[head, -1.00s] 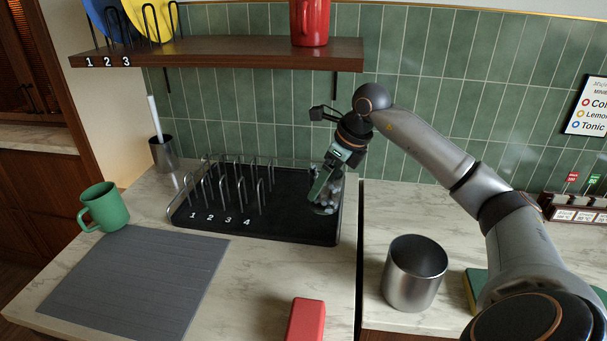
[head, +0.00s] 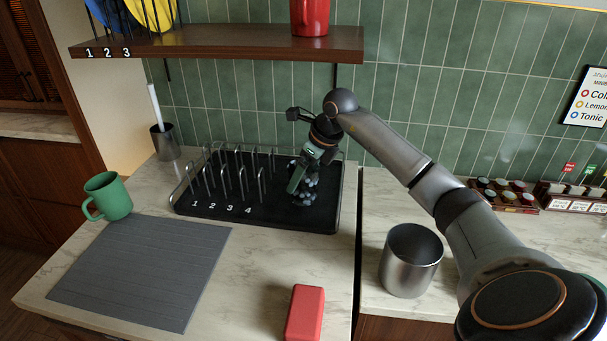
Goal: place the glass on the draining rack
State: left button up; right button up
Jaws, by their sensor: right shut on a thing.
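The draining rack (head: 318,223) is a black tray with wire prongs on its left part and the numbers 1 to 4 along its front. My right gripper (head: 301,182) is over the rack's right part, pointing down, beside the prongs. It is shut on a small clear glass (head: 304,196), which is partly hidden by the fingers. The glass looks roughly upright, low over the bare tray floor; I cannot tell whether its base touches the tray. My left gripper is not in view.
A green mug (head: 108,196) and a grey mat (head: 140,270) are left of the rack. A red block (head: 305,314) lies in front. A steel canister (head: 411,260) stands right, near my arm. A wooden shelf (head: 225,46) with a red mug (head: 310,17) overhangs the rack.

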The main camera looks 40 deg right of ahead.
jog(key=o, duration=1.3)
pick_arm(q)
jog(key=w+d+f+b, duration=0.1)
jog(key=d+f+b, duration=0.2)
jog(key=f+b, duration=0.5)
jog(key=b, duration=0.4)
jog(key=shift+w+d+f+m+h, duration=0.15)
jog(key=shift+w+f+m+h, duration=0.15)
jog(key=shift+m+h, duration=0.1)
pick_arm(e)
jog(key=s+d+r, duration=0.1)
jog(key=s, duration=0.3)
jog(key=s+d+r, duration=0.1)
jog(key=s+r, duration=0.1)
jog(key=s, duration=0.3)
jog(key=s+d+r, duration=0.1)
jog(key=s, duration=0.3)
jog(key=shift+s+d+r, duration=0.25)
jog(key=shift+d+r, duration=0.1)
jog(key=shift+d, duration=0.05)
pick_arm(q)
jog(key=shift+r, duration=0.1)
